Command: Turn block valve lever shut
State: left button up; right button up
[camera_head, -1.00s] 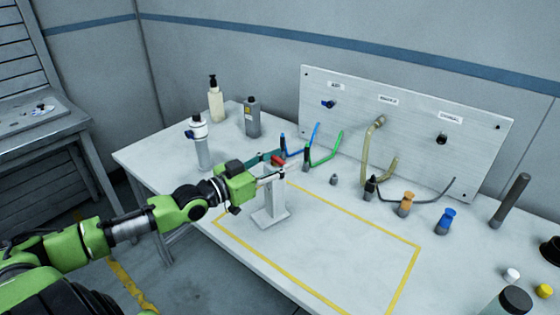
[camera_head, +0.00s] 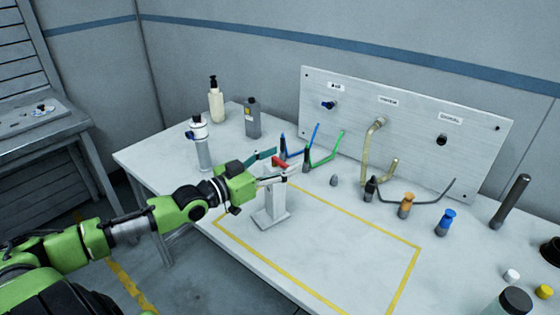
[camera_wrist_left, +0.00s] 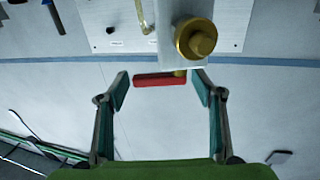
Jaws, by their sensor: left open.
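The block valve has a red lever (camera_wrist_left: 160,80) and a brass body (camera_wrist_left: 196,40) in the left wrist view. The lever lies sideways between the two fingers of my open left gripper (camera_wrist_left: 160,92), apart from both pads. In the head view the red lever (camera_head: 281,162) shows on top of the white stand (camera_head: 270,208), with my left gripper (camera_head: 270,167) around it. Much of the valve body is hidden there by the gripper. My right gripper does not show.
A white panel (camera_head: 410,110) with labelled ports stands behind. Blue, green and tan hoses (camera_head: 364,155) lie before it. Bottles (camera_head: 216,100) stand at the back left. A yellow-outlined area (camera_head: 330,250) on the table is mostly clear in front of the stand.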

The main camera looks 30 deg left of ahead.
pick_arm(q)
jog(key=shift+s+f, duration=0.1)
jog(key=shift+v, duration=0.95)
jog(key=v, duration=1)
jog(key=shift+a, duration=0.1)
